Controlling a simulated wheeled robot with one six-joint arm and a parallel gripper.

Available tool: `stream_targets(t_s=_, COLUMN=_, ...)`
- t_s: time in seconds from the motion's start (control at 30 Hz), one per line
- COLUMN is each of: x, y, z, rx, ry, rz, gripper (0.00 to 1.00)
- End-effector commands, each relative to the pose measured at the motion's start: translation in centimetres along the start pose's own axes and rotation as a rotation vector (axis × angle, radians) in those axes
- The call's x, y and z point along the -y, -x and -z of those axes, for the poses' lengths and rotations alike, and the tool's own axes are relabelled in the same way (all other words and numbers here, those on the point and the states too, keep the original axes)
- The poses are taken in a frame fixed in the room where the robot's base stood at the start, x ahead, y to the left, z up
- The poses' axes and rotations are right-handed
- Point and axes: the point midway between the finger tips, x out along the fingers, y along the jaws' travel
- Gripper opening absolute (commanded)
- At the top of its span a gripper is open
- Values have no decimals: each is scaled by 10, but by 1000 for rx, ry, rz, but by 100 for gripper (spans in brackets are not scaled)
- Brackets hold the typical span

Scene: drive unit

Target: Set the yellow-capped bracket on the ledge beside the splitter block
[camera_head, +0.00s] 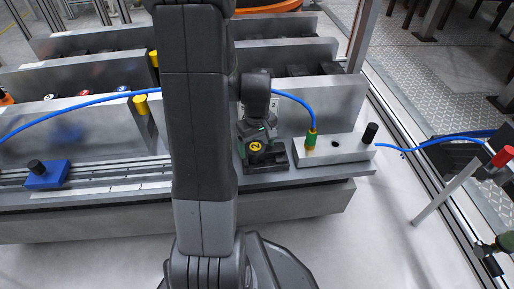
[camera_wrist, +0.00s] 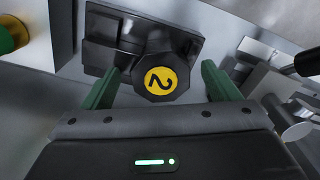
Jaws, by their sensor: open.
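In the wrist view the bracket's black knob and yellow disc (camera_wrist: 161,81) face me. My gripper (camera_head: 257,130) is above the bracket. Its green fingers (camera_wrist: 160,72) are open, one on each side of the knob, with visible gaps. My arm hides part of the ledge to the left.
A green-and-brass fitting (camera_head: 310,141) with a blue hose and a black knob (camera_head: 370,133) stand on the splitter block. A blue block (camera_head: 46,175) with a black knob sits at the left. A metal upright (camera_head: 150,118) has a yellow cap. The floor in front is clear.

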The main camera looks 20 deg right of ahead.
Motion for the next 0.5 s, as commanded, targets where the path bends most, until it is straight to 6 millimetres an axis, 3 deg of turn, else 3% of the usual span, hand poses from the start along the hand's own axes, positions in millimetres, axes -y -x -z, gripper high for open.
stream_targets(t_s=0.03, x=0, y=18, z=1, rx=-4, ry=0, rz=-2, gripper=82)
stream_targets(t_s=0.2, x=0, y=55, z=0, rx=-3, ry=0, rz=-2, gripper=82)
stream_targets(t_s=0.5, x=0, y=90, z=0, rx=0, ry=0, rz=0, gripper=82)
